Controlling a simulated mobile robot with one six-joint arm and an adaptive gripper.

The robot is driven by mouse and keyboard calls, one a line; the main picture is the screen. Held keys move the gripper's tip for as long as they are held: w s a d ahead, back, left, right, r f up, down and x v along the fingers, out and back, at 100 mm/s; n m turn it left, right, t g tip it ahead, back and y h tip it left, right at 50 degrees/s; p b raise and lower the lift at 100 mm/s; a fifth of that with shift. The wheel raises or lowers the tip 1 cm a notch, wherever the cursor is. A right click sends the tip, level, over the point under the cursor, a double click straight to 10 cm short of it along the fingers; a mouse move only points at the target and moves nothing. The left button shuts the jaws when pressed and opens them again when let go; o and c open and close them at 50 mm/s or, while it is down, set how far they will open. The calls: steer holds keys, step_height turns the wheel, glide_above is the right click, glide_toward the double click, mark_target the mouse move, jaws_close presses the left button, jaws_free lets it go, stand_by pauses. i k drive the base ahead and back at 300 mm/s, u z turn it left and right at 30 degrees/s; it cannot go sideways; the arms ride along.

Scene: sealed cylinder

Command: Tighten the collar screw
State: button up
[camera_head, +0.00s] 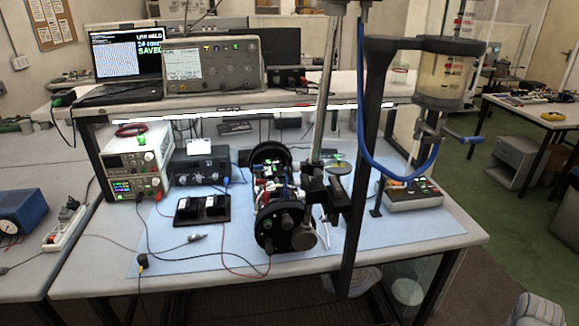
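A black cylinder-shaped assembly (281,226) with round end plates, wires and small fittings lies on the blue mat (400,224) in the middle of the bench. A clear vessel (440,80) with a dark lid, holding yellowish liquid, hangs from a black stand (372,140) at the right. I cannot tell which part is the collar screw; it is too small or hidden. My gripper is not in view.
A shelf carries a laptop (126,55) and an oscilloscope (212,65). A power supply (136,168), a black tray (202,210) and a control box (412,194) stand on the bench. A blue hose (365,120) and loose leads hang or lie near the assembly. The mat's front right is mostly clear.

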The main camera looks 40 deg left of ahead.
mark_target(296, 168)
steer(key=u, duration=0.05)
steer(key=k, duration=1.35)
steer(key=u, duration=1.4)
steer(key=i, duration=1)
steer(key=u, duration=0.05)
